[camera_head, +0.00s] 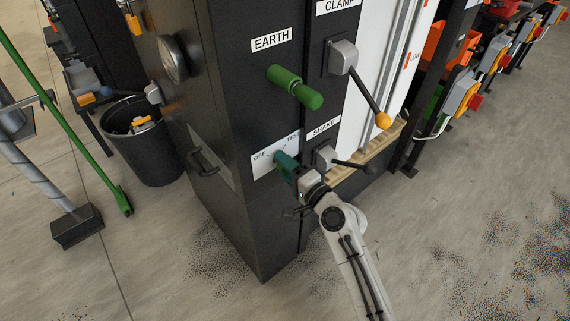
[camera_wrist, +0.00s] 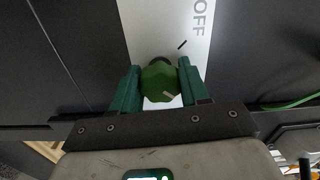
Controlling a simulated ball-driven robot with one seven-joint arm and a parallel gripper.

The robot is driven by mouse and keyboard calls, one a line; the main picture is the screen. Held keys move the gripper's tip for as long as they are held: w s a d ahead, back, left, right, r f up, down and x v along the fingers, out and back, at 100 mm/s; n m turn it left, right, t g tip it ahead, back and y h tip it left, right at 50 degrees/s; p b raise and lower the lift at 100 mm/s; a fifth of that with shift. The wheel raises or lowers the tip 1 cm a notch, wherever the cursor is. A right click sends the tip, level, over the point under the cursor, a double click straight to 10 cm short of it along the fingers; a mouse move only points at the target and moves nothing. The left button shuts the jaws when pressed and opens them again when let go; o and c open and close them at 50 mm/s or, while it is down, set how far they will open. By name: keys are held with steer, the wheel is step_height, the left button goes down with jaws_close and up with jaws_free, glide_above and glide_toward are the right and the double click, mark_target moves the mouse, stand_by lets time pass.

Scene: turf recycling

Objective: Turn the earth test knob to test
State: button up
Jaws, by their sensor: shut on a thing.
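The earth test knob (camera_wrist: 159,82) is green and faceted, with a pale line on its face. It sits between the two teal fingers of my gripper (camera_wrist: 157,74), which is shut on it. The knob's white plate (camera_wrist: 150,25) shows the word OFF and a black tick mark; TEST is out of that view. In the head view my gripper (camera_head: 283,160) reaches the white plate (camera_head: 262,167) marked OFF and TEST, and hides the knob there.
Above the plate, a green handle (camera_head: 295,87) sticks out under the EARTH label (camera_head: 271,40). To the right are a clamp lever with an orange ball (camera_head: 383,120) and a black-handled lever (camera_head: 352,164) by the SHAKE label. A black bin (camera_head: 148,155) stands left.

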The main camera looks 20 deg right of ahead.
steer(key=shift+s+a+f, duration=0.1)
steer(key=shift+a+f, duration=0.05)
steer(key=shift+f, duration=0.15)
steer(key=o, duration=0.8)
steer(key=shift+c, duration=0.2)
steer(key=shift+o, duration=1.4)
steer(key=shift+r, duration=0.2)
steer(key=b+v, duration=0.1)
steer(key=v, duration=0.9)
steer(key=shift+s, duration=0.35)
